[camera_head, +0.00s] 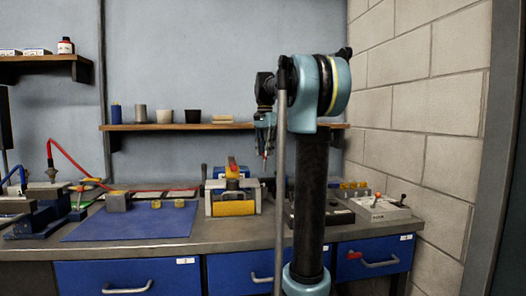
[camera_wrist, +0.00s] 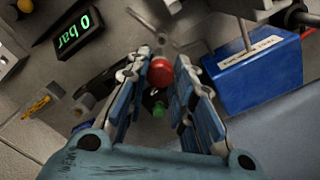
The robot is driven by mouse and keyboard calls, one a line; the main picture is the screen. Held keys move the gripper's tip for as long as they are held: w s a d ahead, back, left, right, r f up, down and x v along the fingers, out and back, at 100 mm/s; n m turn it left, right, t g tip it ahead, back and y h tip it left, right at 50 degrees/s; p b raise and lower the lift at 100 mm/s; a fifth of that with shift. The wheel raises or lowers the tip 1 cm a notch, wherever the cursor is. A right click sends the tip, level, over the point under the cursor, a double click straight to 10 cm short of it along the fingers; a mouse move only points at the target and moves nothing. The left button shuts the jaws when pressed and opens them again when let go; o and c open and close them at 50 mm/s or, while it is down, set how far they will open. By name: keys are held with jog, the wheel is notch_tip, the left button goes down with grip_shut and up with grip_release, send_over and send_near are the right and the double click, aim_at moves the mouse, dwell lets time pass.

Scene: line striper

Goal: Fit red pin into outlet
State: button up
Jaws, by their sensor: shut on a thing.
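My gripper (camera_head: 265,138) hangs above the right half of the bench in the head view, pointing down. In the wrist view its two blue fingers (camera_wrist: 163,66) are closed in on the red pin (camera_wrist: 160,72), whose round red end faces the camera. The pin's lower part is hidden behind that end. A small green part (camera_wrist: 158,109) shows below it between the fingers, over a dark area. I cannot tell which part is the outlet, and no contact between the pin and anything below is visible.
A blue block with a white label (camera_wrist: 255,75) stands right of the fingers. A display reading 0 bar (camera_wrist: 78,38) is at upper left. A yellow and blue machine (camera_head: 233,192) stands on the bench, with a blue mat (camera_head: 135,222) to its left. A shelf (camera_head: 175,127) runs behind.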

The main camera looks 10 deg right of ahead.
aim_at(264, 160)
jog(key=shift+w, duration=0.25)
jog(key=shift+f, duration=0.1)
jog(key=shift+f, duration=2.8)
jog(key=shift+f, duration=2.95)
dwell(1.7)
jog(key=o, duration=1.1)
jog(key=shift+c, duration=0.2)
